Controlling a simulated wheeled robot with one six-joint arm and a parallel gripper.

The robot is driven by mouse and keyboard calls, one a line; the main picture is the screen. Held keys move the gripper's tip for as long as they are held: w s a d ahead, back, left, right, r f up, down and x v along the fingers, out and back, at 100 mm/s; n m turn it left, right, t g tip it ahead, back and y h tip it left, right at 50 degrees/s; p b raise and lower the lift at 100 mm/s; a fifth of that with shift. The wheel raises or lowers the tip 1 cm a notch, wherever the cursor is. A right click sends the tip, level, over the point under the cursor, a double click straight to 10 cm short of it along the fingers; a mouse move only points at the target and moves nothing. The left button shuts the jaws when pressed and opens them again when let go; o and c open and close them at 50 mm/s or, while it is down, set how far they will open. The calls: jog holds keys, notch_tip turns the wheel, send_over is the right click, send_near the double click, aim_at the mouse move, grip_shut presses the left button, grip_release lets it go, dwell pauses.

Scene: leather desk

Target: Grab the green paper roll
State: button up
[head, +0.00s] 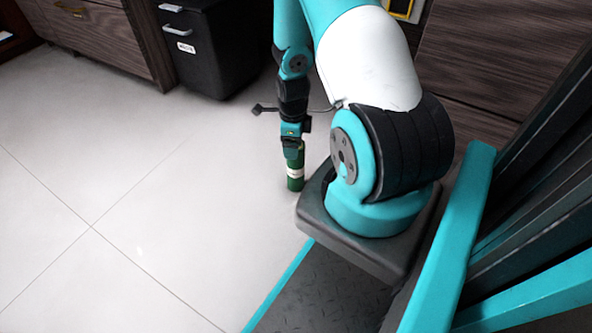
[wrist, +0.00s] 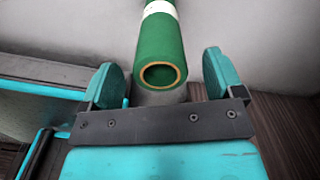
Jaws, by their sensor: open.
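The green paper roll (head: 295,178) stands on the pale tiled floor in the head view, with a white band around it. In the wrist view the green roll (wrist: 161,50) shows its open end with a tan rim, between and just beyond my fingers. My gripper (head: 293,152) is at the roll's upper part in the head view and hides its top. In the wrist view my gripper (wrist: 160,80) has its two teal fingers spread, with a gap on each side of the roll. Neither finger visibly touches it.
A black cabinet (head: 212,45) with a white label stands at the back. A dark wood drawer unit (head: 105,35) is at the back left. My own base is close on the right of the roll. The tiled floor (head: 130,200) to the left is clear.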

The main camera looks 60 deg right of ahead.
aim_at(296, 167)
notch_tip(296, 167, down, 4)
jog(key=shift+s+r+b, duration=0.1)
jog(key=shift+r+b, duration=0.15)
jog(key=shift+b, duration=0.8)
jog(key=c, duration=1.4)
